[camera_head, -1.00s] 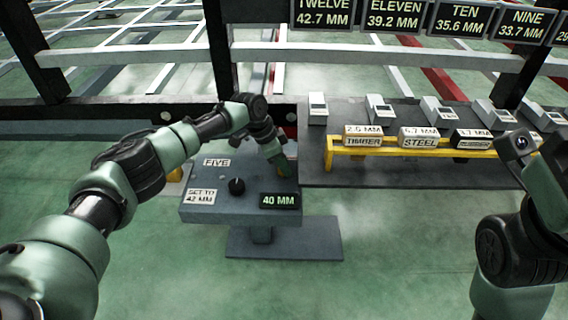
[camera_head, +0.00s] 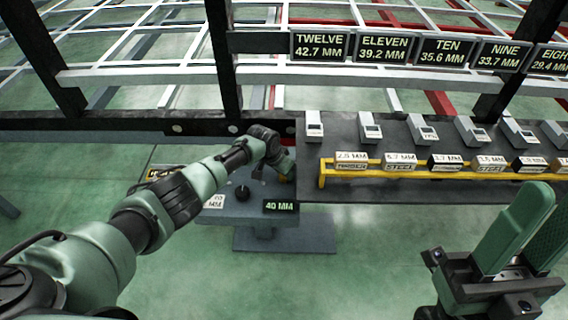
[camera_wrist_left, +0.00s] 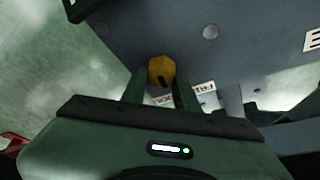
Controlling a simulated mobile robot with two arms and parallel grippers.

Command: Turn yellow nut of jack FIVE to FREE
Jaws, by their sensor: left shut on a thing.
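The grey jack stand (camera_head: 262,218) is below my left arm, with a black knob (camera_head: 242,193) and a "40 MM" display (camera_head: 281,206). My left arm covers its FIVE label and part of its set-to label (camera_head: 213,201). In the left wrist view, my left gripper (camera_wrist_left: 159,88) is shut on the yellow nut (camera_wrist_left: 162,70), one finger on each side. A black mark on the nut points down toward the gripper. White labels (camera_wrist_left: 204,87) beside the nut are upside down and partly hidden. My right gripper (camera_head: 525,230) is raised at lower right, empty, its fingers apart.
A dark bench (camera_head: 350,135) at right carries several grey devices (camera_head: 370,128) and a yellow rack (camera_head: 335,180) of labelled blocks. Number signs (camera_head: 385,48) hang above. The chassis frame (camera_head: 150,78) spans the back. Green floor in front is clear.

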